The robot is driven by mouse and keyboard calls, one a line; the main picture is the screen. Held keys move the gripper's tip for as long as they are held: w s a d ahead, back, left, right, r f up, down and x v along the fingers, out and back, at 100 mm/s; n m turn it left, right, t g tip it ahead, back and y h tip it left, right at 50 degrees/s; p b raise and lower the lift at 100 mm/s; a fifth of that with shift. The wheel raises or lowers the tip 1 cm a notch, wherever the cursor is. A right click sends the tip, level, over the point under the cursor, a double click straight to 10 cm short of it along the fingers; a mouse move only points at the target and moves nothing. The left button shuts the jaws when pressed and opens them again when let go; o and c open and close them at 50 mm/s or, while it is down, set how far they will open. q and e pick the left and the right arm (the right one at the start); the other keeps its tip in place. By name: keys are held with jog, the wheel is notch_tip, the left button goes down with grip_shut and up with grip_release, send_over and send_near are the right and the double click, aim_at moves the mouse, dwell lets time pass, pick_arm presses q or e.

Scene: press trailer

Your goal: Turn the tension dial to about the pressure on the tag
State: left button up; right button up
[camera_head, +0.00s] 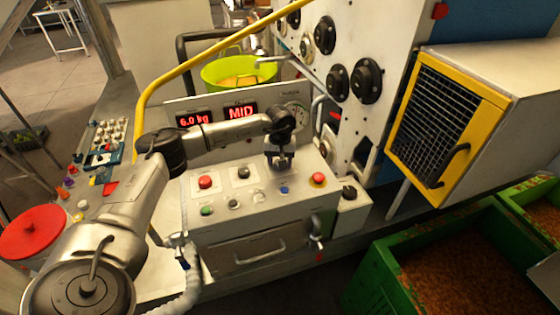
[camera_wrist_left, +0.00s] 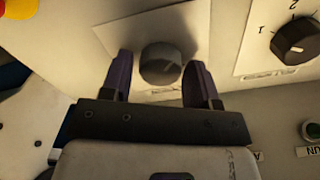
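My left gripper (camera_head: 280,160) is over the control panel (camera_head: 262,208), pointing down at it. In the left wrist view the two dark fingers (camera_wrist_left: 160,82) are apart, one on either side of a round grey knob (camera_wrist_left: 161,66) on a pale plate. A gap shows on the left; on the right the finger is close, and I cannot tell whether it touches. In the head view the gripper hides this knob. A second black knob (camera_wrist_left: 295,41) with a white pointer and the numbers 1 and 2 is beside it. No pressure tag is readable. My right gripper is not in view.
Red displays read "6.0 kg" (camera_head: 194,119) and "MID" (camera_head: 241,112); a round gauge (camera_head: 297,113) is beside them. Red buttons (camera_head: 205,182) (camera_head: 318,179) flank the gripper on the panel. A yellow rail (camera_head: 190,66) runs behind my arm. A yellow-framed grille (camera_head: 440,120) stands at right.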

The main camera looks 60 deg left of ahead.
pick_arm(q)
jog(key=shift+o, duration=1.1)
notch_tip(320, 180, up, 14)
jog(key=shift+f, duration=0.15)
dwell(0.3)
